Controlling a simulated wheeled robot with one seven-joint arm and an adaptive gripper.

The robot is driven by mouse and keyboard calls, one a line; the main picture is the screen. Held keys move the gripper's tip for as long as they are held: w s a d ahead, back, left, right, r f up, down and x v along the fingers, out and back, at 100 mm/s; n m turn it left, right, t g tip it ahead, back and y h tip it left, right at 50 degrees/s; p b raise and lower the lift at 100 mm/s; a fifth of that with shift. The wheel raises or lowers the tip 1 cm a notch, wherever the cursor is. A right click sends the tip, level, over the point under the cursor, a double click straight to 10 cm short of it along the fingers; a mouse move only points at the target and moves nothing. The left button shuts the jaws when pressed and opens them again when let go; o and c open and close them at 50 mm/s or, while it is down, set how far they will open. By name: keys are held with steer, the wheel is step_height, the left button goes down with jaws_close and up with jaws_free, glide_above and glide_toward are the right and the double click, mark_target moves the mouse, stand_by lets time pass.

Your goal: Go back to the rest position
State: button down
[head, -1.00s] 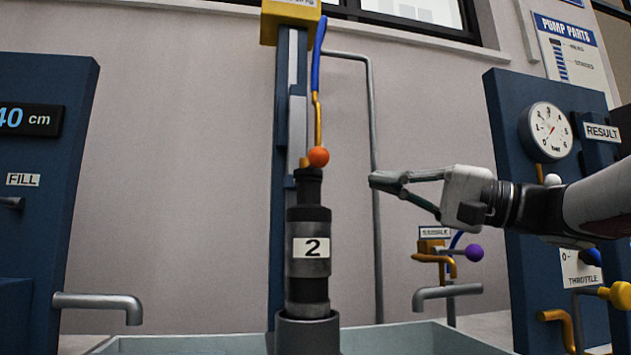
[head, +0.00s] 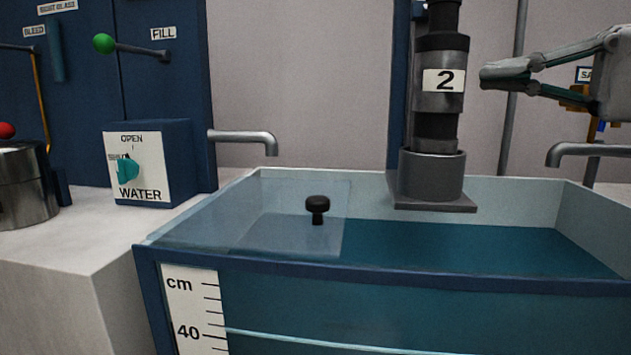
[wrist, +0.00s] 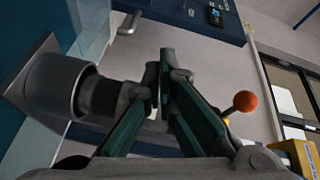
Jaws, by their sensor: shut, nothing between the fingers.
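My gripper (head: 492,76) is shut and empty, at the upper right of the head view, just right of the dark pump tube marked 2 (head: 441,106). A small gap shows between the fingertips and the tube. The tube stands upright in a grey socket (head: 431,174) at the back of the water tank. In the wrist view my gripper's fingers (wrist: 160,58) are together with nothing between them. The tube and its socket (wrist: 52,88) lie at left there, and the orange ball (wrist: 244,101) is at right. The tube's top is cut off in the head view.
The water tank (head: 480,283) fills the lower right, with a clear lid and black knob (head: 317,205). A water valve box (head: 151,162) and green-knobbed FILL lever (head: 104,43) are at left. Spouts (head: 243,137) reach over the tank from both sides.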

steer(key=s+a+f+n+g+h, duration=0.1)
steer(key=s+a+f+g+h, duration=0.1)
steer(key=s+a+f+g, duration=0.3)
steer(key=s+a+f+h, duration=0.1)
steer(key=s+f, duration=0.2)
steer(key=f, duration=0.4)
steer(key=s+a+f+n+g+h, duration=0.1)
steer(key=s+a+f+g+h, duration=0.2)
steer(key=f, duration=0.4)
steer(key=s+d+f+n+g+h+p, duration=0.2)
steer(key=s+d+f+h, duration=0.55)
steer(key=s+f, duration=0.45)
step_height(320, 180, up, 39)
steer(key=t+p, duration=0.3)
steer(key=p, duration=3.4)
steer(key=shift+w+a+f+t+h, duration=0.2)
steer(key=shift+w+a+t+h, duration=0.1)
steer(key=shift+t+h, duration=0.1)
steer(key=shift+d, duration=0.15)
